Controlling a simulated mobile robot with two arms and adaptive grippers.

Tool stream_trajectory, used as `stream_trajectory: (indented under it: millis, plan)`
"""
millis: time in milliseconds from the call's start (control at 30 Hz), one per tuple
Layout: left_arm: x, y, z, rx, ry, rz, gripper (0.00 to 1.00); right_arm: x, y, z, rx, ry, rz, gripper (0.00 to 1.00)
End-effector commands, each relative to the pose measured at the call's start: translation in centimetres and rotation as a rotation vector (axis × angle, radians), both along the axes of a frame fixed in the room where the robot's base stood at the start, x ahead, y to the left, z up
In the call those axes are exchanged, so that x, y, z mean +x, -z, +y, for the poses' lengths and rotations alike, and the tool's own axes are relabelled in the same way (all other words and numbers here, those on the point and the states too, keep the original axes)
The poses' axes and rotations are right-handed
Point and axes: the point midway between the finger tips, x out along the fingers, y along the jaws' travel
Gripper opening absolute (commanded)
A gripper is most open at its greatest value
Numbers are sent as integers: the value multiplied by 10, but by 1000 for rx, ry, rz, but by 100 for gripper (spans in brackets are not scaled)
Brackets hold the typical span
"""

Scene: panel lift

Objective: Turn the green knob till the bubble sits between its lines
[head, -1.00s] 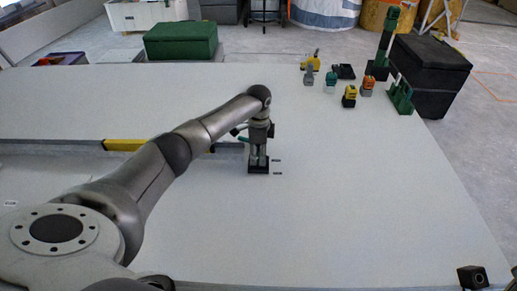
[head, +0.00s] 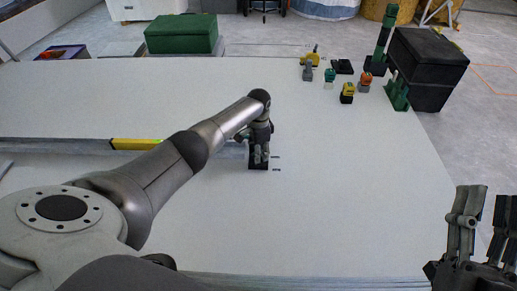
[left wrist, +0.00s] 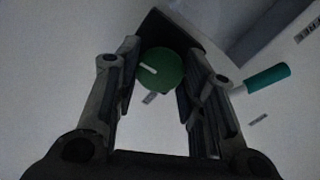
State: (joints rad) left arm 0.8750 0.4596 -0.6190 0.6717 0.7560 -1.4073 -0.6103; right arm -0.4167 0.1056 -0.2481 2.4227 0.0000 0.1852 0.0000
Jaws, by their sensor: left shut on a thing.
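The green knob (left wrist: 160,68) has a white pointer mark and sits between the fingers of my left gripper (left wrist: 158,88) in the left wrist view. In the head view my left gripper (head: 260,158) points down over a small black block (head: 258,166) on the white surface and hides the knob. My left gripper is shut on the knob. A yellow bar (head: 133,144), perhaps the level, lies left of the block, partly behind my left arm. Its bubble and lines cannot be made out. My right gripper (head: 484,215) is at the lower right, open and empty.
A teal handle (left wrist: 268,77) sticks out beside my left gripper. Several small coloured blocks (head: 347,90) stand at the far right of the white panel (head: 350,200), near a black box (head: 428,68). A green box (head: 181,35) stands behind. The panel's right middle is clear.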

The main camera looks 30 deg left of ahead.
Motion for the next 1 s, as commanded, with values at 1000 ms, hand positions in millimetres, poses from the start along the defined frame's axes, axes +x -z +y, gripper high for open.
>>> stream_trajectory:
  millis: [1000]
  plan:
    - [0, 0, -1, -2, -105, 1, 46, 21, 39, 0, -66, 14, 233, 41]
